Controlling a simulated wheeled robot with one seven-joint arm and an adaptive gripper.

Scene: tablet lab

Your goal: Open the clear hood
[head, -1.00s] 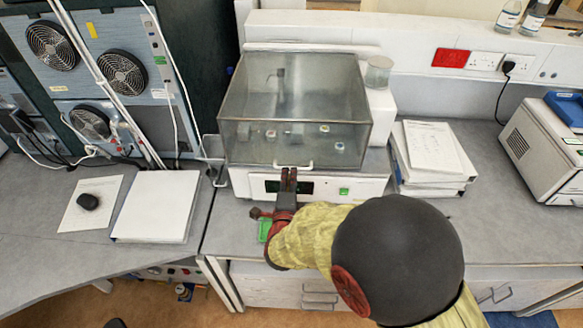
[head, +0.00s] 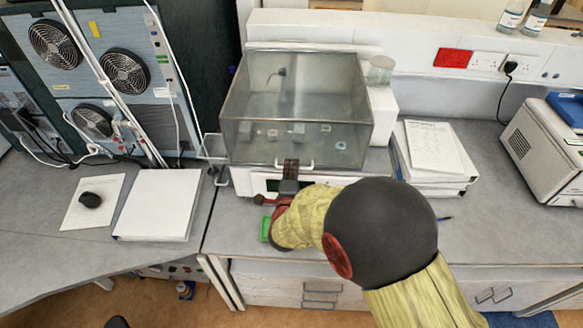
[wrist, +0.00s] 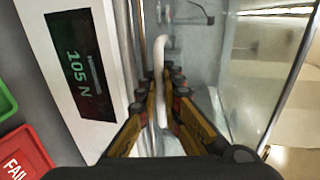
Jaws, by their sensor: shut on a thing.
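The clear hood (head: 295,95) is a smoky see-through box on a white tester (head: 240,182). It looks down, and I see no clear gap under its front edge. Its white handle (head: 307,165) is at the lower front edge. My gripper (head: 291,167) is at this handle, its fingers pointing to the back. In the wrist view, the handle (wrist: 160,55) runs between the two fingers of my gripper (wrist: 163,88), which is shut on it. The hood's clear panel (wrist: 250,75) is to the right there. Several small parts show inside the hood.
The tester's display (wrist: 80,65) reads "105 N". A green tray (wrist: 5,112) and a red tray marked FAIL (wrist: 22,155) lie in front. Papers (head: 432,155) are stacked right of the tester, and a binder (head: 160,205) lies left. A beaker (head: 380,70) stands behind right.

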